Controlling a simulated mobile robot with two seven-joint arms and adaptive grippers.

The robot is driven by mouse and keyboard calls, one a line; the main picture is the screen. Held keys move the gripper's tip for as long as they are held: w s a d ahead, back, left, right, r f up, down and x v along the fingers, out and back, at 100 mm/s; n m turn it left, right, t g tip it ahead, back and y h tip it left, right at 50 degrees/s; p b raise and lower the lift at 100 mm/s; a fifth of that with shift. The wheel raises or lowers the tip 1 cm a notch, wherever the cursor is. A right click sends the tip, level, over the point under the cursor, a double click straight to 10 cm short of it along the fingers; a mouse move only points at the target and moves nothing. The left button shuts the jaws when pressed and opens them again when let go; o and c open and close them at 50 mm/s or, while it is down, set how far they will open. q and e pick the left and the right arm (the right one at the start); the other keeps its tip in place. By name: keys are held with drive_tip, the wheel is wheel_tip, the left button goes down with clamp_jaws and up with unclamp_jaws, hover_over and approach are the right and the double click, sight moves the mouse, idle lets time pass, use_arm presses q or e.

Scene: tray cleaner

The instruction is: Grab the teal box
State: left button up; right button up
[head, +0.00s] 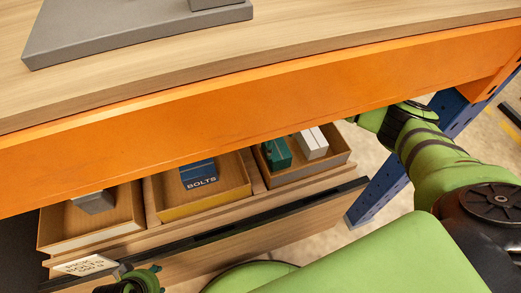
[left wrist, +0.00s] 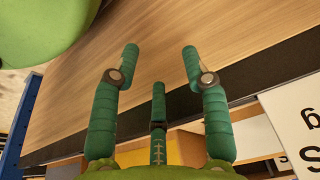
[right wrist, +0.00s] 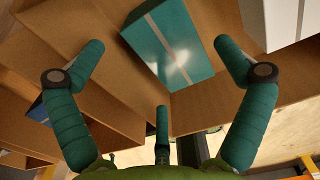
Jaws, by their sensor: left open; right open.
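The teal box (head: 279,155) with a pale stripe lies in the right-hand tray of the open drawer. In the right wrist view the teal box (right wrist: 168,40) shows between the spread fingers of my right gripper (right wrist: 157,44), closer to the right finger. That gripper is open and holds nothing; whether a finger touches the box I cannot tell. In the head view it is mostly hidden behind the orange table edge. My left gripper (head: 139,270) is open and empty by the drawer front, low at the left; its fingers (left wrist: 160,54) face the wooden front.
A white box (head: 312,143) stands beside the teal box. A blue BOLTS box (head: 198,172) is in the middle tray and a grey box (head: 94,201) in the left. The orange table edge (head: 250,105) overhangs the drawer. A label (head: 86,264) sits on the drawer front.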

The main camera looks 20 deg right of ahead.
drive_tip(key=shift+s+f, duration=0.15)
drive_tip(key=shift+f, duration=0.65)
drive_tip(key=f, duration=0.1)
drive_tip(key=f+b, duration=0.1)
drive_tip(key=f, duration=0.1)
drive_tip(key=shift+s+f+b, duration=0.1)
drive_tip(key=shift+s+b, duration=0.15)
drive_tip(key=shift+b, duration=0.1)
drive_tip(key=shift+f, duration=0.8)
use_arm(q)
drive_tip(key=shift+t, duration=0.8)
drive_tip(key=r, duration=0.2)
drive_tip(key=w+r, duration=0.1)
drive_tip(key=r, duration=0.2)
drive_tip(key=shift+w+d+r, duration=0.1)
drive_tip(key=shift+d+r, duration=0.1)
drive_tip(key=shift+r, duration=0.15)
use_arm(e)
drive_tip(key=c, duration=1.2)
